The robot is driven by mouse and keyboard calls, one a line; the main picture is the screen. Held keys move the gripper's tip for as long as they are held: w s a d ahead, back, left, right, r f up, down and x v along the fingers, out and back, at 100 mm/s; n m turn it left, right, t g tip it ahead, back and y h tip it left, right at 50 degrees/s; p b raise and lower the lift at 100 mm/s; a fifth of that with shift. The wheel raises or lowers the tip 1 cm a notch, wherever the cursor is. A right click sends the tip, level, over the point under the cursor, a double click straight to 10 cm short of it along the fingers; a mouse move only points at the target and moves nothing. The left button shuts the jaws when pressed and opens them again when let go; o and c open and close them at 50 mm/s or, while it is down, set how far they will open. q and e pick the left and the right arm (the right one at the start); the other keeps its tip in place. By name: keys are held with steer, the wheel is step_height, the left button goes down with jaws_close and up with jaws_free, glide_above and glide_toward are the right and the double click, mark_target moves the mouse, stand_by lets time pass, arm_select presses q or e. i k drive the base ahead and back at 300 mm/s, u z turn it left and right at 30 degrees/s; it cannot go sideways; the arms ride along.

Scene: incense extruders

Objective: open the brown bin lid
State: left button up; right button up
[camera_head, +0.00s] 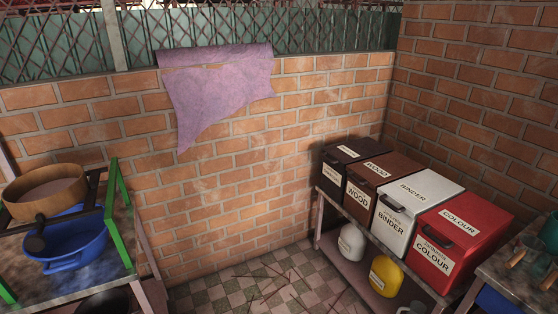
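The brown bin (374,204) stands on a shelf against the right brick wall, second from the left in a row of bins. Its front and its lid (392,164) both carry a WOOD label. The lid lies flat and looks shut, and a dark handle shows at the front. Neither of my grippers is in view.
A near-black bin (333,177) stands left of the brown bin; a white BINDER bin (396,240) and a red COLOUR bin (485,232) stand right of it, all close together. White (350,243) and yellow (386,276) containers sit below. The checkered floor (235,283) is mostly open.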

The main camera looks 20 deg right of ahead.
mark_target(374, 172)
steer(key=z, duration=0.05)
steer(key=i, duration=1.95)
steer(key=z, duration=0.65)
